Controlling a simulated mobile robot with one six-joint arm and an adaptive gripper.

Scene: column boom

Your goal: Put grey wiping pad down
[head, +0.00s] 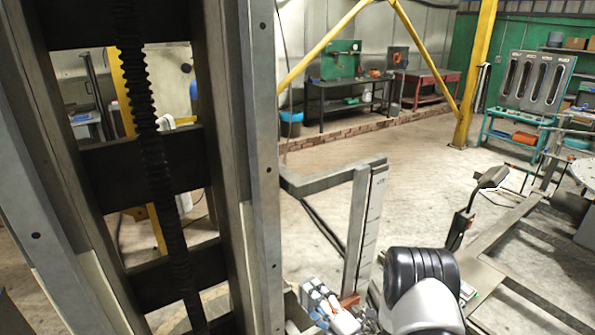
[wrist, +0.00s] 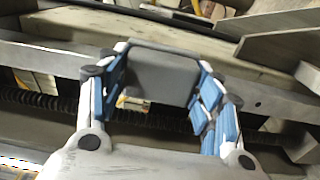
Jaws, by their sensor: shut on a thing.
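The grey wiping pad (wrist: 160,76) is a flat grey slab with a darker edge, seen in the wrist view. It sits between the blue-padded fingers of my gripper (wrist: 160,95), which is shut on it. In the head view my gripper (head: 335,308) shows low in the picture, right of my column. The pad cannot be made out there. Whether the pad touches anything beyond the fingers cannot be told.
A grey upright post and frame (head: 362,225) stands close behind my gripper. A dark workbench (head: 345,88), a red-framed bench (head: 430,80) and a teal rack (head: 520,135) are farther back. The concrete floor (head: 420,150) between is mostly clear.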

